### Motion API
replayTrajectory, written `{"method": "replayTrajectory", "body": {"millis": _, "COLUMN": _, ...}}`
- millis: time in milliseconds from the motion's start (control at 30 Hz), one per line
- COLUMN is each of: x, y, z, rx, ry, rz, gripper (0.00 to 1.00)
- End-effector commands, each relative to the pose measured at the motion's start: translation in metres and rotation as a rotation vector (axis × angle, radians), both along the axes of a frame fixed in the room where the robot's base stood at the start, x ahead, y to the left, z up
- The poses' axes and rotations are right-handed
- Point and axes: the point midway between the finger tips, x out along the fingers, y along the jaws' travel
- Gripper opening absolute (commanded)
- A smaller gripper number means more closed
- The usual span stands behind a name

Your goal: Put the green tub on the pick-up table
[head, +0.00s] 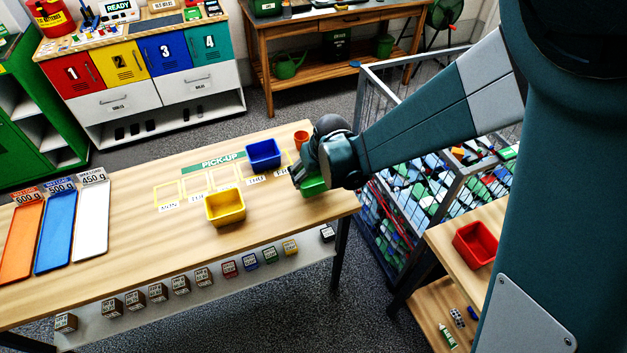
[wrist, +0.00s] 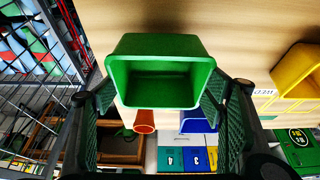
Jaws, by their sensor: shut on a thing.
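The green tub (wrist: 158,72) is between the two fingers of my gripper (wrist: 160,112) in the wrist view, its open top facing the camera. In the head view the green tub (head: 314,186) shows partly below my gripper (head: 306,176), at the right end of the pick-up table (head: 120,220). My gripper is shut on the tub. The arm hides part of it, and I cannot tell whether it touches the tabletop. A green PICK-UP label (head: 212,163) and yellow outlined squares mark the table near it.
A blue tub (head: 263,154), a yellow tub (head: 225,207) and a small orange cup (head: 301,138) stand close by on the table. Coloured trays (head: 60,230) lie at its left. A wire cage (head: 400,215) and a red tub (head: 476,244) on a side shelf are at the right.

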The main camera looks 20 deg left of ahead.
Motion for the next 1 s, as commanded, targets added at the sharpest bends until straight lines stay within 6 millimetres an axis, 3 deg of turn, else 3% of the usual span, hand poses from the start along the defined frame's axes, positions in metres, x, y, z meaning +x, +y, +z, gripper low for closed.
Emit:
{"method": "replayTrajectory", "body": {"millis": 333, "x": 0.000, "y": 0.000, "z": -0.031, "rx": 0.000, "ry": 0.000, "rz": 0.000, "gripper": 0.57}}
{"method": "replayTrajectory", "body": {"millis": 867, "x": 0.000, "y": 0.000, "z": -0.038, "rx": 0.000, "ry": 0.000, "rz": 0.000, "gripper": 0.57}}
{"method": "replayTrajectory", "body": {"millis": 900, "x": 0.000, "y": 0.000, "z": -0.037, "rx": 0.000, "ry": 0.000, "rz": 0.000, "gripper": 0.73}}
{"method": "replayTrajectory", "body": {"millis": 1000, "x": 0.000, "y": 0.000, "z": -0.037, "rx": 0.000, "ry": 0.000, "rz": 0.000, "gripper": 0.83}}
